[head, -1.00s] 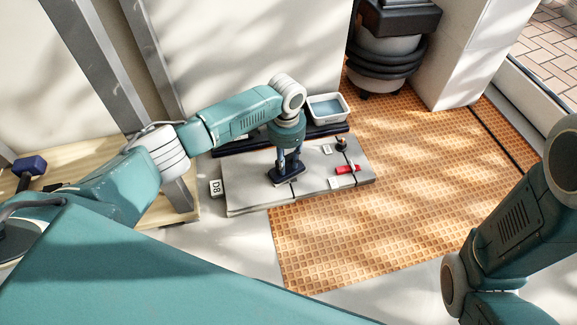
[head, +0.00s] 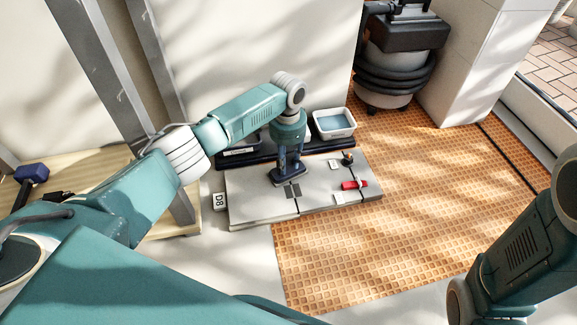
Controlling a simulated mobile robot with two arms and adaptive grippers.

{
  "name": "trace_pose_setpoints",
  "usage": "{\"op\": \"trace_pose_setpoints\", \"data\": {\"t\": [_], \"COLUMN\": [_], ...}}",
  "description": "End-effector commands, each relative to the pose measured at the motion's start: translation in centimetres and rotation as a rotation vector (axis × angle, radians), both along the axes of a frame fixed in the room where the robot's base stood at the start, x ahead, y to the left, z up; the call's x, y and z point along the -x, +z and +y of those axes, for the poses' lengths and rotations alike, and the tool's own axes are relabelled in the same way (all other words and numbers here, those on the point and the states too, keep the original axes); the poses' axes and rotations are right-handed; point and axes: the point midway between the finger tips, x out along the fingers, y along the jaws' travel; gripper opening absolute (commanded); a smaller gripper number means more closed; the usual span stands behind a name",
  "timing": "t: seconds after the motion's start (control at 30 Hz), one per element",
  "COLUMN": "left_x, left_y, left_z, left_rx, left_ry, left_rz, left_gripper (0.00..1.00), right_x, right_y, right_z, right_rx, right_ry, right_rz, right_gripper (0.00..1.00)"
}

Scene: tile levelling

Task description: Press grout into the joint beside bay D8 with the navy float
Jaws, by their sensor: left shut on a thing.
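My left gripper (head: 288,159) is shut on the navy float (head: 289,174), which is held low over the pale slab (head: 258,205); whether its sole touches the slab is not clear. A thin dark joint (head: 296,205) runs to the slab's front edge. A darker grey patch (head: 293,190) lies across that joint just in front of the float. The joint behind the float is hidden by the float and gripper. My right arm enters at the right, its gripper out of view.
A red-handled item (head: 354,185) and a black knob (head: 347,158) sit on the slab's right part. A white tub of water (head: 334,124) stands behind. A navy mallet (head: 31,173) lies at the left. Orange waffled matting (head: 430,190) is clear to the right.

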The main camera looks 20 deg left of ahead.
Motion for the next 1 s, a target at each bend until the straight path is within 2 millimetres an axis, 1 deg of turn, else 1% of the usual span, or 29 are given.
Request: {"op": "trace_pose_setpoints", "data": {"t": [0.4, 0.57, 0.67, 0.73, 1.0], "left_x": [-2.4, -3.0, -3.1, -3.0, -2.1], "left_y": [-0.6, -0.5, -0.3, -0.2, 0.1], "left_z": [1.6, 1.9, 2.0, 2.0, 1.4], "left_rx": [-0.001, 0.0, 0.0, 0.0, 0.0], "left_ry": [0.003, 0.001, 0.0, 0.0, 0.0], "left_rz": [-0.002, -0.001, -0.001, 0.0, 0.004], "left_gripper": [0.0, 0.0, 0.0, 0.0, 0.0], "right_x": [0.0, 0.0, 0.0, 0.0, 0.0], "right_y": [-3.3, -4.0, -4.0, -3.6, -1.2], "right_z": [0.0, 0.0, 0.0, 0.0, 0.0], "right_rx": [0.0, 0.0, 0.0, 0.0, 0.0], "right_ry": [0.0, 0.0, 0.0, 0.0, 0.0], "right_rz": [0.0, 0.0, 0.0, 0.0, 0.001], "right_gripper": [0.4, 0.4, 0.4, 0.4, 0.4]}}
